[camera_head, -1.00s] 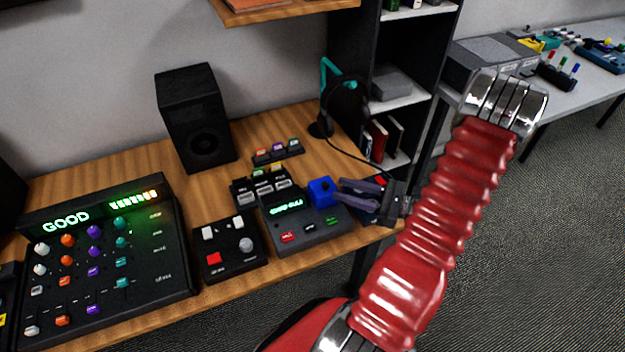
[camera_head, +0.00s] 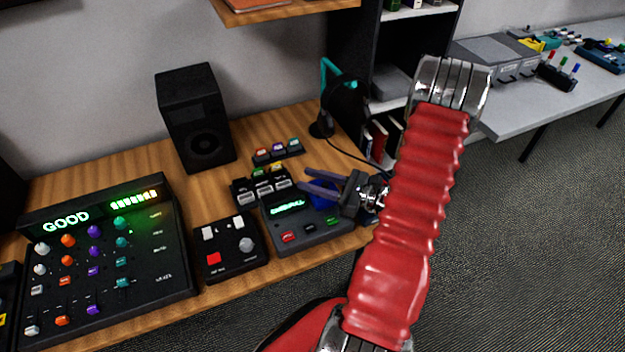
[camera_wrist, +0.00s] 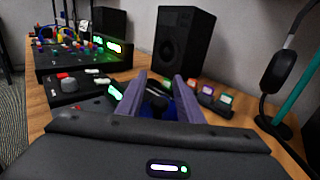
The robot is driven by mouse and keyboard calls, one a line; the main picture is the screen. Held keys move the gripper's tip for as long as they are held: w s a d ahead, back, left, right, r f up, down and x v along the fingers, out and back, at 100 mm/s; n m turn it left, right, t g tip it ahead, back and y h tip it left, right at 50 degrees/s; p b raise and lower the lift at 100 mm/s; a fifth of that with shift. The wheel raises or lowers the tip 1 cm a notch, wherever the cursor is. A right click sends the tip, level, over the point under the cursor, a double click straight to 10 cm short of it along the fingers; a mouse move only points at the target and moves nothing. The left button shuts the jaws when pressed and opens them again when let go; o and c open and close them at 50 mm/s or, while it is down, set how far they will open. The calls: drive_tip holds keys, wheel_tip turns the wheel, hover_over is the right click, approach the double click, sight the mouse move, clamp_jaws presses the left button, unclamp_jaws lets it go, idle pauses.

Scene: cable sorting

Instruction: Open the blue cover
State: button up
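The blue cover (camera_head: 324,202) sits at the right end of a dark device (camera_head: 298,235) with a green display and red and green buttons. My gripper (camera_head: 304,179) is over that end of the device, its two purple fingers pointing left and partly hiding the cover. In the wrist view the fingers are apart (camera_wrist: 159,82), with a dark shape and some blue (camera_wrist: 171,110) low between them. I cannot tell whether the fingers touch the cover. Whether the cover is raised is hidden.
A small box with a red button (camera_head: 214,258) and a lit GOOD panel (camera_head: 105,250) stand to the left. Behind are key blocks (camera_head: 277,151), a black speaker (camera_head: 196,115) and a headset stand (camera_head: 322,127). The desk's front edge is close.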

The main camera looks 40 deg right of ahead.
drive_tip(key=shift+c, duration=0.6)
clamp_jaws()
